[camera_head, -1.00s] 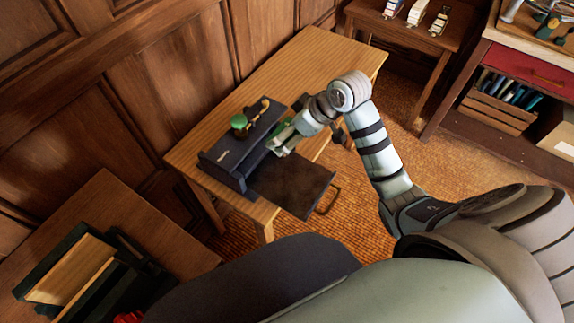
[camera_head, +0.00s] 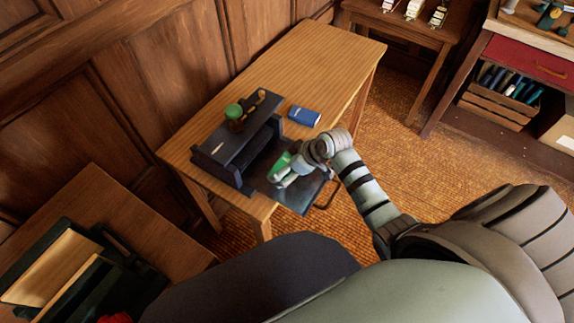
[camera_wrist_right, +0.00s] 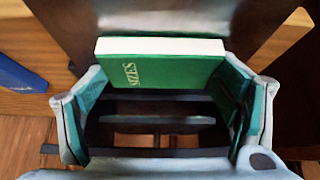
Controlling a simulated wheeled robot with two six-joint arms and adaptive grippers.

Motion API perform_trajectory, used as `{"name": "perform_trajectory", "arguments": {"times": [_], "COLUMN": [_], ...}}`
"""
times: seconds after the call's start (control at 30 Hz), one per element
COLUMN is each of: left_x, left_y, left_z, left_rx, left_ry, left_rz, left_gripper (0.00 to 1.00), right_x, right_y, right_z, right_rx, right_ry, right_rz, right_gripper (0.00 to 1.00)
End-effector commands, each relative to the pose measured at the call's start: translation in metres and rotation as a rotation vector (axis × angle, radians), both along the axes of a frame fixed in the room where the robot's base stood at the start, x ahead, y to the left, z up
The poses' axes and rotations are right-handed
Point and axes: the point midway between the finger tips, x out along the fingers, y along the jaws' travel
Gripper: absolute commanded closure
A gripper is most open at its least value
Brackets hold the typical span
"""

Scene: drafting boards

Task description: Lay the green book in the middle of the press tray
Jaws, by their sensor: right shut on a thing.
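The green book (camera_head: 279,163) is held by my right gripper (camera_head: 287,172) over the press tray (camera_head: 296,201), the dark plate that sticks out of the front of the black press (camera_head: 238,150). In the right wrist view the green book (camera_wrist_right: 175,73) has "SIZES" on its green face and a pale edge on top. It sits between the two fingers of my right gripper (camera_wrist_right: 160,85). I cannot tell whether the book touches the tray. My arm hides part of the tray. My left gripper is not in view.
A blue book (camera_head: 304,116) lies on the wooden table (camera_head: 320,65) beside the press; it also shows in the wrist view (camera_wrist_right: 22,77). The far table end is clear. A side table (camera_head: 150,215) stands at lower left.

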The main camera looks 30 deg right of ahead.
Motion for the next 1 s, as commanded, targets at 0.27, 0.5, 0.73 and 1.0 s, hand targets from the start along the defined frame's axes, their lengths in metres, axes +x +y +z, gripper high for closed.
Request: {"name": "perform_trajectory", "arguments": {"times": [0.27,0.5,0.73,1.0], "left_x": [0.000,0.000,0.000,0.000], "left_y": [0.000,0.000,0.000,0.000], "left_z": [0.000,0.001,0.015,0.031], "left_rx": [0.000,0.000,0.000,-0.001], "left_ry": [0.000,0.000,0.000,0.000], "left_rz": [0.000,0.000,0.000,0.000], "left_gripper": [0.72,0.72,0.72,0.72], "right_x": [0.000,0.000,-0.018,-0.047], "right_y": [0.000,0.000,-0.012,-0.031], "right_z": [0.000,0.003,0.038,0.092], "right_rx": [0.000,0.001,-0.004,-0.004], "right_ry": [0.000,-0.001,-0.002,-0.002], "right_rz": [0.000,0.000,0.001,0.001], "right_gripper": [0.00,0.00,0.00,0.00]}}
